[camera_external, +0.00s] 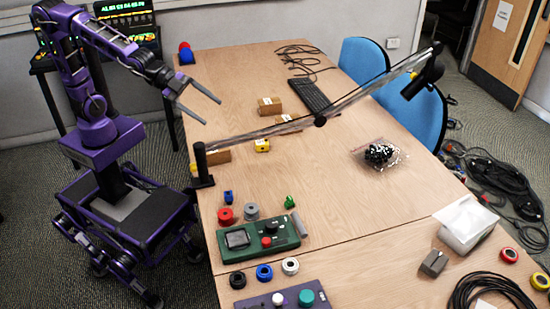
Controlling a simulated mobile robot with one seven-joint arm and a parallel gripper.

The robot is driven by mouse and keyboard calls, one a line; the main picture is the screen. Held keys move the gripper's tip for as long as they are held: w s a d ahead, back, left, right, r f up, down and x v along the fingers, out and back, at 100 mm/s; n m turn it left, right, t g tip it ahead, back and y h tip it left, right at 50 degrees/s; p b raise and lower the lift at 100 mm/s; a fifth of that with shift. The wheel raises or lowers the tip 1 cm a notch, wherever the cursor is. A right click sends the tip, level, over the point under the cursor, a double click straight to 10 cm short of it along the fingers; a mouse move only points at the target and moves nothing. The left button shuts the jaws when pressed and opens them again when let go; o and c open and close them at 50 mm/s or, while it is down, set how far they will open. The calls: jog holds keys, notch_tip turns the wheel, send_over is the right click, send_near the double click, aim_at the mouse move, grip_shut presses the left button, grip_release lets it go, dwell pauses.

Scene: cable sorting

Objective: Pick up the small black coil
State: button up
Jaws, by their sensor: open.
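Several black items could be the small black coil, and I cannot tell which one it is. A small black ring (237,280) lies at the front left of the table, beside a blue ring (264,273). A larger black cable coil (490,292) lies at the front right corner. Loose black cable (300,57) lies at the far end. A dark bundle (378,153) sits in a clear bag on the right. My gripper (213,112) is open and empty above the table's left side, apart from all of these.
A lamp with a long jointed arm (260,132) crosses the table from its left-edge post. A green control box (262,238), a keyboard (309,95), small cardboard boxes (270,105) and a white container (465,222) stand around. The middle of the table (310,180) is clear.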

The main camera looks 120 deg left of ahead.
jog(key=r+n, duration=0.1)
jog(key=n+t+h, duration=0.2)
jog(key=n, duration=0.4)
send_near(239, 278)
jog(key=x, duration=0.4)
jog(key=shift+s+f+b, duration=0.25)
jog(key=shift+f+b, duration=0.1)
jog(key=shift+r+b+x, duration=0.15)
jog(key=shift+r+x, duration=0.05)
jog(key=shift+x, duration=1.4)
jog(key=shift+r+b+x, duration=0.15)
jog(key=shift+r+x, duration=0.05)
jog(key=shift+x, duration=1.4)
jog(key=shift+w, duration=0.15)
